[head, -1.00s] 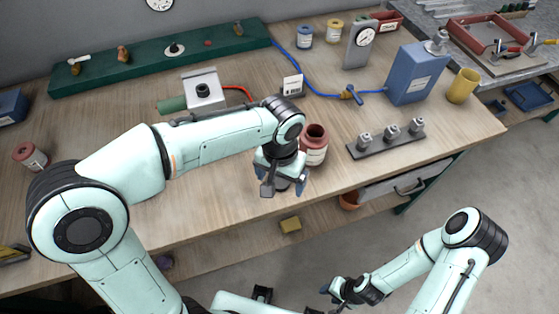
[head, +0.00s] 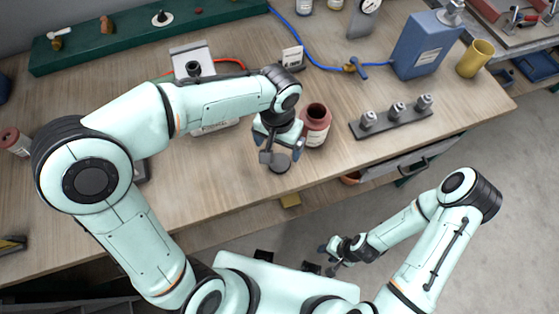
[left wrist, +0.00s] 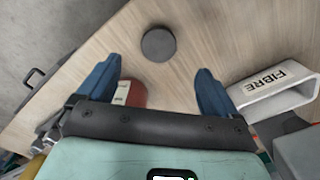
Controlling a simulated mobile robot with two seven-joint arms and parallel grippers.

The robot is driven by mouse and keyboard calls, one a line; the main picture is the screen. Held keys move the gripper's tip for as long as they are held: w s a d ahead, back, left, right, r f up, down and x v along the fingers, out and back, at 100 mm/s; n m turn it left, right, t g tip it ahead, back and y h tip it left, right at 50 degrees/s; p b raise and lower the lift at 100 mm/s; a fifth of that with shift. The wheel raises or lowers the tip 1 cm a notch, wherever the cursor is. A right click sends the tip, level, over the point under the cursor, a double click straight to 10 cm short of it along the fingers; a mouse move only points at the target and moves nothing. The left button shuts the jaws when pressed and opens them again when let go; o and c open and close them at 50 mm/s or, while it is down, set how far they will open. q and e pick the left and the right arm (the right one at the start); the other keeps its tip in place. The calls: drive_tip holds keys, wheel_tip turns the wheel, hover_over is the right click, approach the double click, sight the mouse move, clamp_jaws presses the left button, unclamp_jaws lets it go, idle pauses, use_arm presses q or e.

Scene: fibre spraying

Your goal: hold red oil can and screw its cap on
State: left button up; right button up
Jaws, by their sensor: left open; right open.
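The red oil can (head: 315,128) stands upright on the bench with its mouth open and dark. In the left wrist view the can (left wrist: 134,94) is partly hidden behind my gripper. A dark round cap (head: 280,164) lies flat on the bench in front of the can, toward the edge; it also shows in the left wrist view (left wrist: 158,44). My left gripper (head: 281,150) is open and empty, just above and beside the cap, pointing down. My right gripper (head: 334,256) is open and empty, low in front of the bench.
A dark strip with three metal fittings (head: 392,117) lies right of the can. A blue can (head: 427,45) and a yellow cup (head: 475,58) stand behind it. A small white stand marked FIBRE (left wrist: 272,86) is near the gripper.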

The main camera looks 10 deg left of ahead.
sight(279, 163)
use_arm(q)
wheel_tip(279, 163, down, 4)
drive_tip(key=shift+f, duration=0.1)
drive_tip(key=shift+w+d+f, duration=0.1)
drive_tip(key=shift+w+f, duration=0.05)
drive_tip(key=shift+f, duration=1.2)
drive_tip(key=shift+w+f, duration=0.15)
drive_tip(key=shift+f, duration=1.15)
drive_tip(key=c, duration=1.1)
